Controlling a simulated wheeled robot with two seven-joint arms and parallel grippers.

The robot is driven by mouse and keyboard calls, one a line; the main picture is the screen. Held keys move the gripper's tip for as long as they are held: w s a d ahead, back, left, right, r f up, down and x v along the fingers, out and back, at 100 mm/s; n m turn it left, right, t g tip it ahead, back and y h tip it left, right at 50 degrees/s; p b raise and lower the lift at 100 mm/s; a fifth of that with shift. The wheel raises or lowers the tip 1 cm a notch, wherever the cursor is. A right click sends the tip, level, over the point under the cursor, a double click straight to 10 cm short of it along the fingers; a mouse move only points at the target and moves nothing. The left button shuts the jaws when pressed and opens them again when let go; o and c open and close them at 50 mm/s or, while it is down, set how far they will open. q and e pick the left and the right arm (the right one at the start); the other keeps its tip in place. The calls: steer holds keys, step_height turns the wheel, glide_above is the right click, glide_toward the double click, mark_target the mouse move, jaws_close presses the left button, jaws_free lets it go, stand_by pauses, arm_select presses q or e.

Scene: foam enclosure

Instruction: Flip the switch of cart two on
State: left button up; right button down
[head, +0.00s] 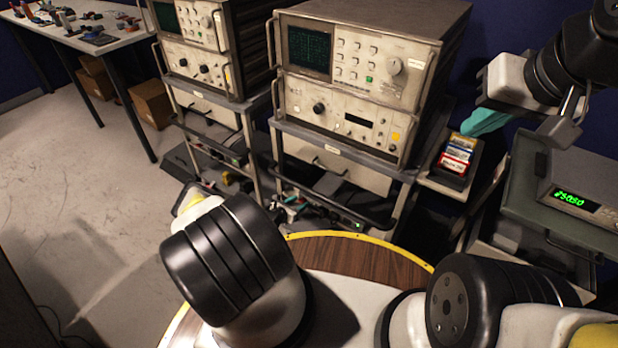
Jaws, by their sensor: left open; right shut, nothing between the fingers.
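Two carts with instruments stand ahead of me. The nearer cart (345,152), in the middle, carries a large beige instrument (345,85) with a dark screen. A small green light (357,225) glows on a dark unit low on this cart. I cannot make out which control is the switch, and the cart labels are too small to read. My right gripper (484,124), with teal fingers, is shut and empty at the upper right, above and beside the small cassette box. My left arm (225,260) fills the lower middle; its gripper does not show.
The other cart (205,100) stands left of it. A box of coloured cassettes (456,157) sits right of the middle cart. A grey device with a green display (570,198) stands at the right. A workbench (85,40) and cardboard boxes (150,103) are at the back left. The left floor is clear.

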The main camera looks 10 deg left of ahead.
arm_select(q)
steer(key=shift+w, duration=0.1)
jaws_close()
steer(key=shift+w+r+g+y, duration=0.15)
steer(key=shift+r+g+y, duration=0.15)
steer(key=shift+g, duration=0.6)
jaws_free()
steer(key=v, duration=0.7)
steer(key=shift+s, duration=0.4)
